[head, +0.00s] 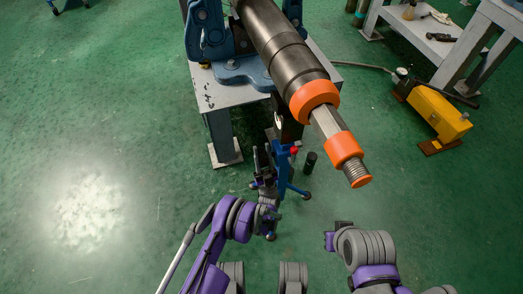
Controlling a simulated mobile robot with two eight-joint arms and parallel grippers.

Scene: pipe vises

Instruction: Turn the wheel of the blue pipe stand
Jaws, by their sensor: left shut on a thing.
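The blue pipe stand (284,172) stands on the green floor in front of the grey table, under the pipe, with splayed legs and a red knob near its top. My left gripper (264,166) is at the left side of the stand's upright and is shut on its wheel. The wheel is mostly hidden by the gripper, so its angle cannot be told. My right arm is bent at the lower right, apart from the stand, and its fingers do not show.
A thick dark pipe (276,42) with orange collars (314,99) juts over the stand from a blue vise (207,32) on the grey table (222,94). A dark cylinder (310,161) stands right of the stand. A yellow pump (437,109) is at right. Floor at left is clear.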

